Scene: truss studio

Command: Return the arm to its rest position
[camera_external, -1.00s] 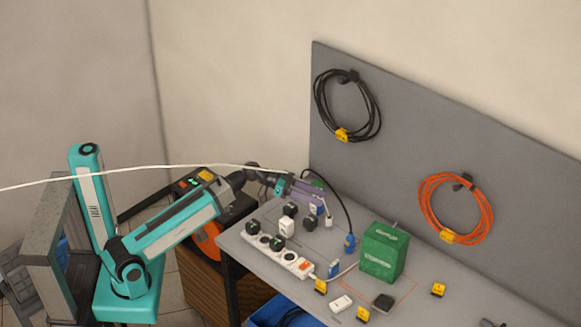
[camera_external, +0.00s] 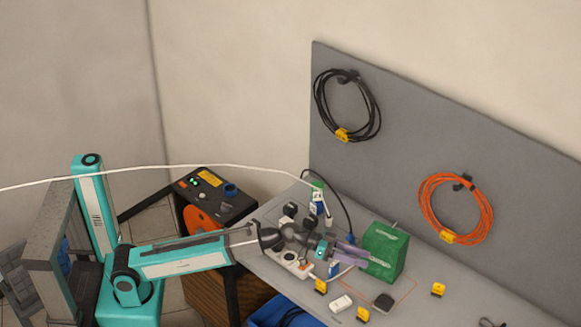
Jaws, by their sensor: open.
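My arm, teal and white, reaches from the left out over the grey workbench (camera_external: 430,290). My gripper (camera_external: 364,256), with purple fingers, is open and points right, level with the left side of a green box (camera_external: 386,250). Whether the fingers touch the box cannot be told from this view.
A white cable (camera_external: 215,166) hangs across above my arm. Adapters and yellow-tagged blocks (camera_external: 438,289) lie on the bench. A cabinet with an orange reel (camera_external: 203,222) stands behind my arm. A grey panel (camera_external: 400,140) holds coiled cables. A blue bin (camera_external: 270,310) is below.

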